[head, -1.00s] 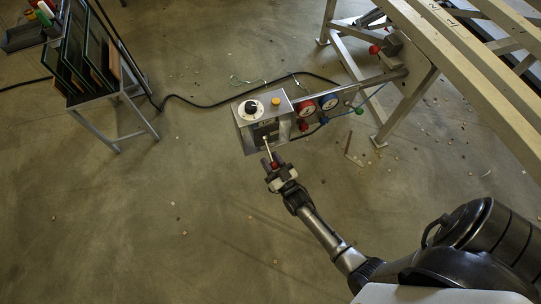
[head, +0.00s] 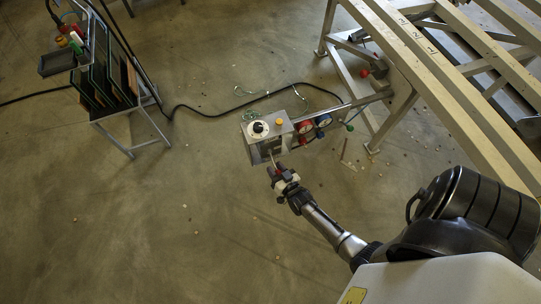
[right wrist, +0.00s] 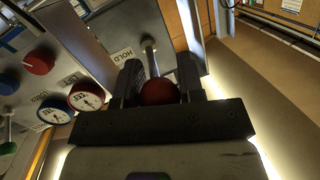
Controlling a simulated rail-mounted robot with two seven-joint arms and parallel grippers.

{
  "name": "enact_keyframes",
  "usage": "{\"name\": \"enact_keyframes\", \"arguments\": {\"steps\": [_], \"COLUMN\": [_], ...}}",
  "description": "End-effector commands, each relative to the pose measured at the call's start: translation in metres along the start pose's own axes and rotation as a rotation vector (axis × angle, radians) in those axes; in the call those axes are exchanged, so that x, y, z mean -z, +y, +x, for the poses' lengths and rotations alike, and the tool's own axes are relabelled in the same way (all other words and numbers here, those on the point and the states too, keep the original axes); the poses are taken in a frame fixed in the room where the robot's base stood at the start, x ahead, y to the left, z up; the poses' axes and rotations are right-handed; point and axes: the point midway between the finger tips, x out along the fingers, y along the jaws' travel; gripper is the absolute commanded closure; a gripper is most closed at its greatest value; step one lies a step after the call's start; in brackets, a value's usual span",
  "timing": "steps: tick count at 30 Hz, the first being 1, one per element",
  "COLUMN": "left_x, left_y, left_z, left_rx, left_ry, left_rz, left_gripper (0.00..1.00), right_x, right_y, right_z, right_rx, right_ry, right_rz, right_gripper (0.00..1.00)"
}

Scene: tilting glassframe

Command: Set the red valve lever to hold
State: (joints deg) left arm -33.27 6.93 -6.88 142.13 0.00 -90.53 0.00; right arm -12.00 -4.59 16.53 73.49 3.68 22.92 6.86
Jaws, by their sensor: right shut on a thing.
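The red valve lever shows in the right wrist view as a metal rod (right wrist: 149,57) ending in a red ball knob (right wrist: 159,92). In the head view its thin rod (head: 271,157) sticks out from the front of a grey control box (head: 257,150). My right gripper (head: 278,172) is in front of that box, its fingers (right wrist: 160,85) shut on the red ball from both sides. A HOLD label (right wrist: 122,56) is on the panel to the left of the rod in the right wrist view. The lever's slot is not clear. My left gripper is not in view.
The box has a black dial (head: 257,128) and a yellow button (head: 279,121) on top. Red and blue gauges (right wrist: 87,97) and a red knob (right wrist: 38,60) sit beside it. A metal frame table (head: 430,80) stands right, a glass rack (head: 108,75) left.

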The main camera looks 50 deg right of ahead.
Motion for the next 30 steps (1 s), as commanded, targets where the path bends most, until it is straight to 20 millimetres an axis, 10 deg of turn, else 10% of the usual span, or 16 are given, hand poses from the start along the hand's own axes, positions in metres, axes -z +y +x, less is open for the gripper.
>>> {"name": "enact_keyframes", "arguments": {"steps": [14,15,22,30], "left_x": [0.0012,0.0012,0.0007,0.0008], "left_y": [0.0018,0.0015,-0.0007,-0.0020], "left_z": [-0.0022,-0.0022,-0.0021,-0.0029], "left_rx": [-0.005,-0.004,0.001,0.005], "left_ry": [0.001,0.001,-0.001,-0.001], "left_rz": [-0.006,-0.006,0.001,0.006], "left_gripper": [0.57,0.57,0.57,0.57], "right_x": [0.0008,0.0008,0.0009,0.0011], "right_y": [0.0022,0.0022,0.0022,0.0020], "right_z": [-0.0010,-0.0010,-0.0010,-0.0030], "right_rx": [-0.006,-0.006,-0.006,-0.006], "right_ry": [-0.006,-0.006,-0.006,-0.006], "right_rz": [0.003,0.003,0.003,0.002], "right_gripper": [1.00,0.61,0.40,0.40]}}
